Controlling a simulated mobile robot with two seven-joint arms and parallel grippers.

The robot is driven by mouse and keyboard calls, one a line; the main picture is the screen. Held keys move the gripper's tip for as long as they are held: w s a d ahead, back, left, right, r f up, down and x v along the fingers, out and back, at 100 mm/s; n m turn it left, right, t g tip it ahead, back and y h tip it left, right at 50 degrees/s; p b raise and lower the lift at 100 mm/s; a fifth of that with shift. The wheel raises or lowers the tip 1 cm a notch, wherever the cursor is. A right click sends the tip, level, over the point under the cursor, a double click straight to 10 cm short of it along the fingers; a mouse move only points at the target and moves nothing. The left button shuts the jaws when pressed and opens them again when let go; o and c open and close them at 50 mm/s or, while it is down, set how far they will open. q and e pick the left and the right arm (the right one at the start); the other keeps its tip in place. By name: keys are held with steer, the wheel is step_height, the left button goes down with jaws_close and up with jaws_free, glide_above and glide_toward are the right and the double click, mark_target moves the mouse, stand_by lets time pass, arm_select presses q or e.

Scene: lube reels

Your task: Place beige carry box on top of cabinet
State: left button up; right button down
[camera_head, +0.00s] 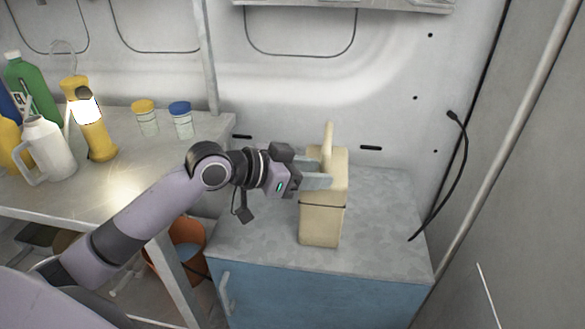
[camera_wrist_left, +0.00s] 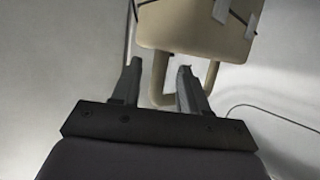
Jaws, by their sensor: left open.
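The beige carry box (camera_head: 322,222) appears to stand upright on the grey top of the blue cabinet (camera_head: 385,245), with its handle upward and a dark band around it. My left gripper (camera_head: 318,181) comes from the left at the box's upper part, fingers by the handle. In the left wrist view the box (camera_wrist_left: 195,28) is at the top, and its loop handle hangs toward the gripper (camera_wrist_left: 160,65). The fingers are open; one side bar of the handle shows between them. Whether they touch it is unclear. My right gripper is in neither view.
Left of the cabinet is a bench (camera_head: 110,190) with a yellow lamp (camera_head: 95,138), a white jug (camera_head: 47,150), other bottles and two lidded cups. An orange bucket (camera_head: 187,235) is below. A black cable (camera_head: 455,185) hangs at right. The cabinet top right of the box is clear.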

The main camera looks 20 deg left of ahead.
arm_select(q)
steer(key=shift+p+v, duration=1)
steer(key=shift+v, duration=4.7)
step_height(320, 180, down, 16)
steer(key=s+n+t+y, duration=0.1)
steer(key=s+n+y, duration=0.1)
steer(key=n+y, duration=0.15)
steer(key=s+d+f+n+y, duration=0.1)
steer(key=s+d+f, duration=0.1)
steer(key=s+f, duration=0.4)
steer(key=s+d+f+n+y, duration=0.1)
steer(key=s+d+f+y, duration=0.1)
steer(key=s+f, duration=0.4)
step_height(320, 180, down, 3)
steer(key=shift+s+d+g, duration=0.3)
steer(key=shift+g, duration=0.1)
steer(key=shift+r+p, duration=0.3)
steer(key=shift+r, duration=0.05)
